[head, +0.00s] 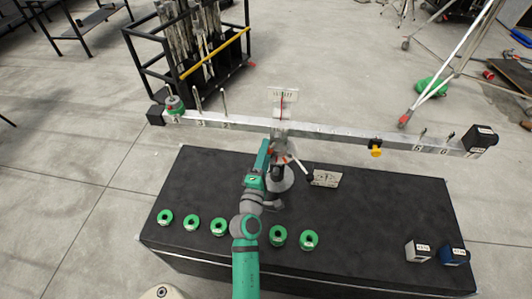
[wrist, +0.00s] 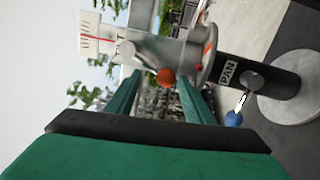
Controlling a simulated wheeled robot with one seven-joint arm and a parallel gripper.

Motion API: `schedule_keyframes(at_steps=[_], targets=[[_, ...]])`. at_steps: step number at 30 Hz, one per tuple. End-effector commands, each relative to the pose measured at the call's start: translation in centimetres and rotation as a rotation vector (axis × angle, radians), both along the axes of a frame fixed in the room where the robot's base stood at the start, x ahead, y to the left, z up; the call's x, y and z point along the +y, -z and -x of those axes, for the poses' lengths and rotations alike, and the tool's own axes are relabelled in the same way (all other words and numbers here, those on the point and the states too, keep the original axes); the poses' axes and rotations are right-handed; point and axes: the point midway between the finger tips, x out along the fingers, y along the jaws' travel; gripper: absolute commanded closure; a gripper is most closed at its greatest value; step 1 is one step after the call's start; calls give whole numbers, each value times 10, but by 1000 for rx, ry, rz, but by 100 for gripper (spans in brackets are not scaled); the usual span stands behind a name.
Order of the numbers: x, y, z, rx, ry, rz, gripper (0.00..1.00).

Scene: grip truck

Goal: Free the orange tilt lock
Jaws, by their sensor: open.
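The orange tilt lock is a round knob (wrist: 165,77) on the grey head of the stand in the wrist view. My gripper (wrist: 161,88) is open, with one green finger on each side of the knob in the picture. I cannot tell whether either finger touches it. In the head view my gripper (head: 268,150) is at the stand, just under the middle of the long silver beam (head: 330,132). The stand's round base (head: 281,184) rests on the black table.
Several green rings (head: 309,240) lie along the front of the black table (head: 370,215). A white block (head: 417,250) and a blue block (head: 453,255) stand at its right. The beam carries a green-and-red weight (head: 175,107) at left and a yellow knob (head: 375,151) at right.

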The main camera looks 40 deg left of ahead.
Motion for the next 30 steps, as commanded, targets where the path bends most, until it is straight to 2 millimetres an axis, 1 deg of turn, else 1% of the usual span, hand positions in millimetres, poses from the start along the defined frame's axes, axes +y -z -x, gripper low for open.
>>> schedule_keyframes(at_steps=[4, 7, 21, 27, 30], targets=[[-1, 1, 3, 0, -1, 0, 52], [-5, 2, 10, 0, -1, 0, 52], [-43, 10, 74, 2, 1, 1, 52], [-51, 12, 89, 1, 1, -1, 52], [-53, 12, 92, 0, 0, 1, 52]])
